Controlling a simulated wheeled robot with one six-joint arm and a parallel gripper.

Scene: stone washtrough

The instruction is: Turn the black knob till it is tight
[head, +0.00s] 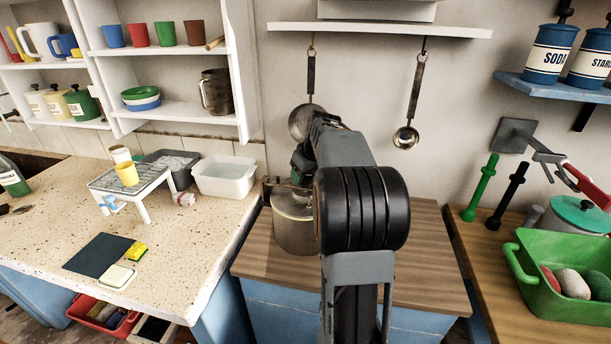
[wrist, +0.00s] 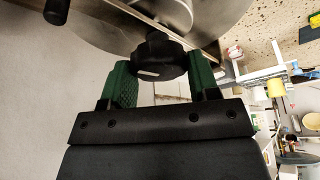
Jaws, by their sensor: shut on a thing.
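In the wrist view the black knob (wrist: 160,55) is a dark lobed knob in front of a shiny metal body with a flat bar across it. My gripper (wrist: 163,78) has its two green-padded fingers on either side of the knob, shut on it. In the head view a round metal pot-like body (head: 293,225) stands on the wooden counter, partly behind my arm. My arm hides the knob and most of my gripper there. How far the knob is turned cannot be told.
A black handle end (wrist: 57,10) stands out near the knob in the wrist view. A ladle (head: 405,137) hangs on the wall behind. A white tub (head: 224,178) stands to the left, a green basin (head: 555,300) to the right. The wooden counter (head: 425,260) right of my arm is bare.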

